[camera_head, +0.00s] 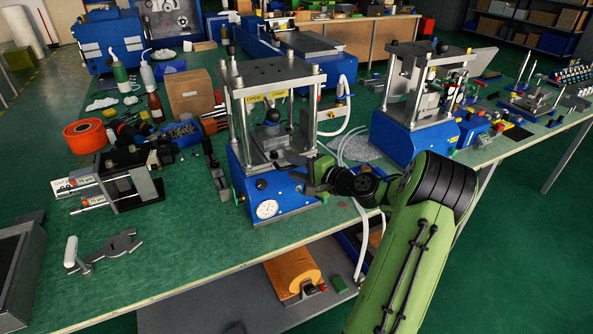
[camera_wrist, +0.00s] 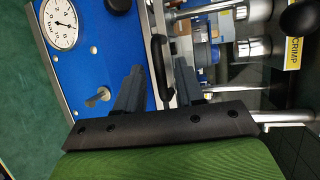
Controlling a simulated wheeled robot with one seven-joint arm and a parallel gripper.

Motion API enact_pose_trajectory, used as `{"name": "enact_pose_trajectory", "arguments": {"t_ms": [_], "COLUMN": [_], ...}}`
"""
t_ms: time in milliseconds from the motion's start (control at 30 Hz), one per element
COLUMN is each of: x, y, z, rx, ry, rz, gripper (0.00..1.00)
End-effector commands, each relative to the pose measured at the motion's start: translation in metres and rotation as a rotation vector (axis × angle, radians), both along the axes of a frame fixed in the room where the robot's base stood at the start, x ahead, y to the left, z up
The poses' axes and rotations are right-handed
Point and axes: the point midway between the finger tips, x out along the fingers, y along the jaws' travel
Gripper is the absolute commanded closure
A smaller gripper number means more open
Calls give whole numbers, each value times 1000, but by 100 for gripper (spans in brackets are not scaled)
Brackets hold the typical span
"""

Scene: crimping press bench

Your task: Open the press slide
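The press (camera_head: 275,190) has a blue base, a round gauge (camera_head: 267,209), steel posts and a grey top plate. Its slide (camera_head: 284,160) shows as a metal plate low between the posts, partly hidden by my gripper. My gripper (camera_head: 314,178) is at the press's front right side. In the wrist view my gripper (camera_wrist: 161,78) has its two dark fingers spread apart. A black bar handle (camera_wrist: 160,65) on the slide's metal edge lies between the fingers in the picture. I see gaps on both sides of it and cannot tell the depth.
The yellow OPEN/CRIMP plate (camera_head: 268,97) and a black ball knob (camera_head: 272,115) sit above the slide. A second blue press (camera_head: 410,135) stands to the right. Loose tools and a metal fixture (camera_head: 120,180) lie left.

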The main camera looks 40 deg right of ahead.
Motion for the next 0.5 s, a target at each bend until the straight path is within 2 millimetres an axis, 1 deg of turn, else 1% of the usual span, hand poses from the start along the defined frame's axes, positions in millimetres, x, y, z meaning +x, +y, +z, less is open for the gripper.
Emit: {"name": "enact_pose_trajectory", "arguments": {"t_ms": [100,267,367,500], "x": [4,3,3,3], "y": [0,0,0,0], "z": [-1,0,0,0], "rx": [1,1,0,0], "ry": [0,0,0,1], "rz": [-1,-1,0,0], "gripper": [62,62,76,98]}}
